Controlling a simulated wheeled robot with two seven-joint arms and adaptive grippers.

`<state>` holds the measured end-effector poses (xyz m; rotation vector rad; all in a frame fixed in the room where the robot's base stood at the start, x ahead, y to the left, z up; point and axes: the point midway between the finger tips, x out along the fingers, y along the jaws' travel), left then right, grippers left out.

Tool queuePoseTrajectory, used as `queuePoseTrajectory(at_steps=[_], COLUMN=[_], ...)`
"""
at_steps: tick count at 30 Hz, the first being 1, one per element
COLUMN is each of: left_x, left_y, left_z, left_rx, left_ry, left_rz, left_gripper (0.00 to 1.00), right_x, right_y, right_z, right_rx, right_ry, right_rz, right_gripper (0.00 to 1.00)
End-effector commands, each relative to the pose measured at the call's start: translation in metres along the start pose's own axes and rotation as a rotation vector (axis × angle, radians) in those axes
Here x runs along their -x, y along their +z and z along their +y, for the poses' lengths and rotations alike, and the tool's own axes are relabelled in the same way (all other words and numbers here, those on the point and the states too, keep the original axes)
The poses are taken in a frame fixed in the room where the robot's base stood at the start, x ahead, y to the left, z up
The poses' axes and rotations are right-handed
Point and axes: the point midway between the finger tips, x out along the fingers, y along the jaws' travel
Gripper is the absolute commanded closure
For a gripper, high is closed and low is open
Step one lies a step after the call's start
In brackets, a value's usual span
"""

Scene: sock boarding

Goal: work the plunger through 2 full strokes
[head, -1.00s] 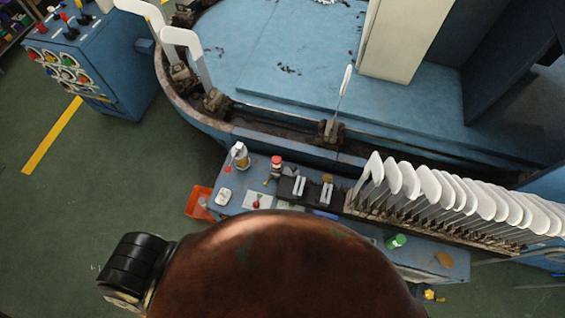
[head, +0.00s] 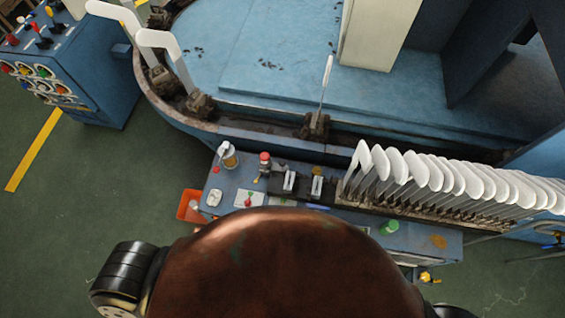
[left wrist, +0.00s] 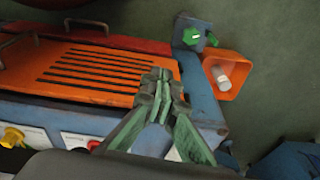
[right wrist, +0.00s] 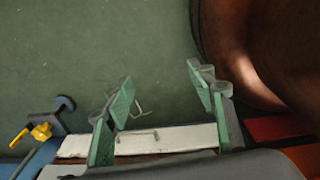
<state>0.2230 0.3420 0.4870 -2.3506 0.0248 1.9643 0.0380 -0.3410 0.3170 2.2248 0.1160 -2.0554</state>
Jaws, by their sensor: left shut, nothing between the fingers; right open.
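No part is clearly recognisable as the plunger. My left gripper (left wrist: 162,84) is shut and empty, over the edge of an orange slotted panel (left wrist: 105,75) in the left wrist view. My right gripper (right wrist: 165,88) is open and empty, above the floor and a white strip (right wrist: 145,139). Neither gripper shows in the head view.
A row of white sock boards (head: 455,180) lines the bench's right side. A blue machine (head: 270,60) stands behind. An orange bin (head: 189,206) hangs at the bench's left end; it also shows in the left wrist view (left wrist: 237,68). A yellow-handled valve (right wrist: 41,131) is low left in the right wrist view.

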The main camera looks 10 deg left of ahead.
Motion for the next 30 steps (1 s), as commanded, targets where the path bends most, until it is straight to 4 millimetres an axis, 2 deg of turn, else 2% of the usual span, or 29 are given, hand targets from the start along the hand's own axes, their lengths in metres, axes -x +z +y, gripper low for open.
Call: queuePoseTrajectory(at_steps=[1, 3, 6, 12, 18, 21, 23, 30], left_x=[0.023, 0.054, 0.095, 0.156, 0.202, 0.218, 0.222, 0.211], left_y=[-0.017, -0.035, -0.051, -0.072, -0.091, -0.107, -0.120, -0.173], left_z=[-0.004, -0.008, -0.013, -0.018, -0.018, -0.015, -0.010, 0.013], left_rx=[0.006, 0.012, 0.020, 0.027, 0.023, 0.013, 0.002, -0.056], left_ry=[-0.004, -0.009, -0.015, -0.026, -0.038, -0.047, -0.053, -0.079], left_rz=[0.018, 0.032, 0.046, 0.071, 0.102, 0.126, 0.142, 0.205], left_gripper=[1.00, 1.00, 1.00, 1.00, 1.00, 1.00, 1.00, 1.00], right_x=[-0.001, -0.001, -0.001, -0.002, -0.003, -0.004, -0.004, -0.004], right_y=[0.004, 0.008, 0.013, 0.015, 0.014, 0.012, 0.012, 0.011], right_z=[0.000, -0.001, -0.001, -0.001, -0.002, -0.002, -0.003, -0.004], right_rx=[-0.001, -0.002, -0.003, -0.004, -0.004, -0.003, -0.004, -0.004], right_ry=[0.000, -0.001, -0.001, -0.001, -0.001, -0.002, -0.002, -0.004], right_rz=[-0.005, -0.010, -0.017, -0.020, -0.018, -0.016, -0.015, -0.013], right_gripper=[0.49, 0.49, 0.49, 0.49, 0.49, 0.49, 0.49, 0.49])
